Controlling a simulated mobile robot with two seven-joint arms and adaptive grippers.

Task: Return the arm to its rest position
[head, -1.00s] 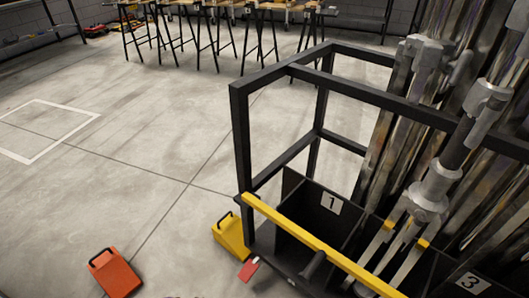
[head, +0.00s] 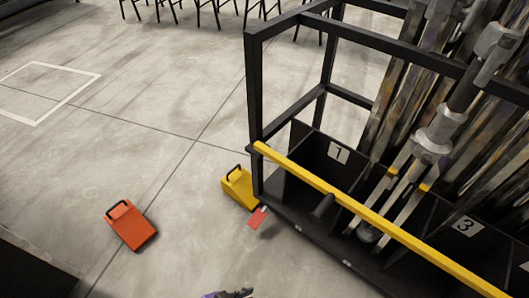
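No whole gripper shows in the head view. A small dark and purple part shows at the bottom edge, left of centre; I cannot tell which of my arms it belongs to, or whether its fingers are open or shut. A black grip cart (head: 255,95) with a yellow bar (head: 330,192) along its front stands at the right. Silver stands (head: 440,135) with clamps stand upright in its numbered compartments. The part at the bottom edge appears apart from the cart in the picture.
An orange case-like block (head: 132,226) with a black handle lies on the floor at the left. A yellow one (head: 240,188) stands against the cart's corner, with a red tag (head: 257,218) beside it. A dark edge fills the lower left corner. The middle floor is clear.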

